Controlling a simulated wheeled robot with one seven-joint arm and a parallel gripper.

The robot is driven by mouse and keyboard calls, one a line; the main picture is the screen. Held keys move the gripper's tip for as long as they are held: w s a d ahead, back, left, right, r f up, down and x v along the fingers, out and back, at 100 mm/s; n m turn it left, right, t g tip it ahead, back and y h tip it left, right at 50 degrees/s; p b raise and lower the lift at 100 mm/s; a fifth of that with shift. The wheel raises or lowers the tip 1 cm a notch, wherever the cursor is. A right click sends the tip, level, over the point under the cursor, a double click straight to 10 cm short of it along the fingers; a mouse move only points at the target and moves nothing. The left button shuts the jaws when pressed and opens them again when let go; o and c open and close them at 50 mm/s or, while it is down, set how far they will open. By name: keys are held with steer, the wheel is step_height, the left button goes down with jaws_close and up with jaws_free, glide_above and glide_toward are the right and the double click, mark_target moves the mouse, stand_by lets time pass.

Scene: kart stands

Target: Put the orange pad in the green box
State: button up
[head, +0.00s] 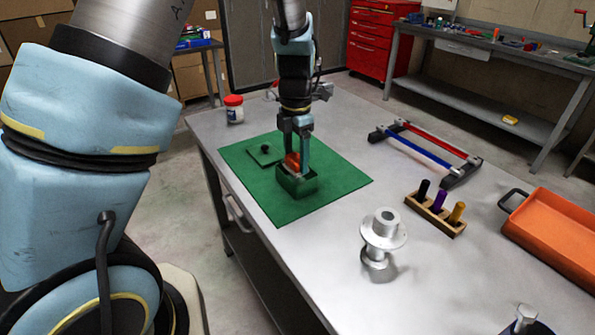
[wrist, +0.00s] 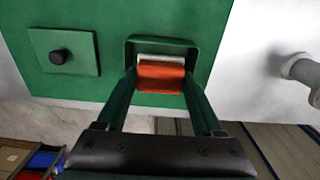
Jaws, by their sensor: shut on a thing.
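The green box (head: 297,184) stands open on a green mat (head: 339,180); it also shows in the wrist view (wrist: 205,57). My gripper (head: 294,150) is above the box and pointing down, shut on the orange pad (head: 292,160). In the wrist view the orange pad (wrist: 161,77) is between the two fingertips, with a pale strip along its far edge. The pad appears over the box opening or partly within it; its exact depth is hard to tell. A green lid with a black knob (head: 265,150) lies on the mat beside the box.
A white jar with a red lid (head: 234,108) stands at the table's back left. A metal spool (head: 383,234), a wooden holder with coloured pegs (head: 436,212), a red and blue frame (head: 425,147) and an orange tray (head: 556,232) are to the right.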

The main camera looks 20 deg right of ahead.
mark_target(296, 170)
steer(key=shift+f+p, duration=0.35)
steer(key=shift+f, duration=1.85)
steer(key=shift+f, duration=0.15)
steer(key=o, duration=1.2)
